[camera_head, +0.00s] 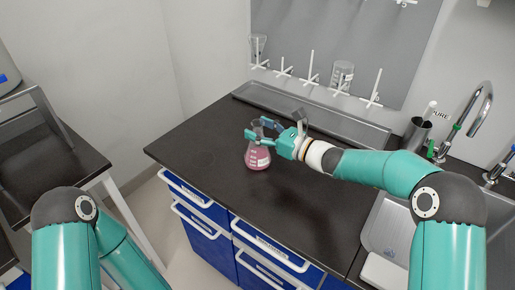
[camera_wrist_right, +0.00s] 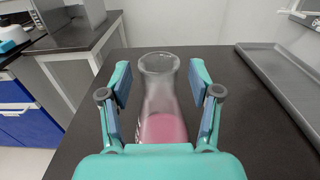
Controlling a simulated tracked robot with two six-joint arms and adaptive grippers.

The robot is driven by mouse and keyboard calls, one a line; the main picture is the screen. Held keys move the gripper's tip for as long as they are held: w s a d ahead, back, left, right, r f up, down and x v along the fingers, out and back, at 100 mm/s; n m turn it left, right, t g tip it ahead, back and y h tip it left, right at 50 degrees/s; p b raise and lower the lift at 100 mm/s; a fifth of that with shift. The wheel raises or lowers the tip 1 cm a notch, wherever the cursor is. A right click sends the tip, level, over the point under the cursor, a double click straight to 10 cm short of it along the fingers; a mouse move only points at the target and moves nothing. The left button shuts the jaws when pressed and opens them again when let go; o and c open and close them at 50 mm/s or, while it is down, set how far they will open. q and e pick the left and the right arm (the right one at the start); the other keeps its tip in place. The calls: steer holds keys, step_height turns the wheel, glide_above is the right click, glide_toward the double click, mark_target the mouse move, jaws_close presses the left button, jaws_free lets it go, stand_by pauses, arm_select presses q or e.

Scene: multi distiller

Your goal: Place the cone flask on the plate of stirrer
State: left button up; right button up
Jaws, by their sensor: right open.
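The cone flask (camera_head: 258,158) holds pink liquid and stands upright on the dark bench top. In the right wrist view the flask (camera_wrist_right: 160,100) rises between the two fingers of my right gripper (camera_wrist_right: 160,88). These fingers are open, with a gap on each side of the flask's neck. In the head view my right gripper (camera_head: 256,130) is around the flask's upper part from the right. My left gripper is not in view; only parts of my left arm show at the lower left. No stirrer can be made out in these frames.
A metal tray (camera_head: 345,122) runs along the back of the bench below a pegboard (camera_head: 345,40) with hanging glassware. A sink (camera_head: 385,225) and tap (camera_head: 470,120) are at the right. The bench top (camera_head: 215,125) left of the flask is clear.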

steer(key=shift+w+a, duration=0.25)
steer(key=shift+a, duration=0.05)
steer(key=shift+c, duration=0.2)
jaws_close()
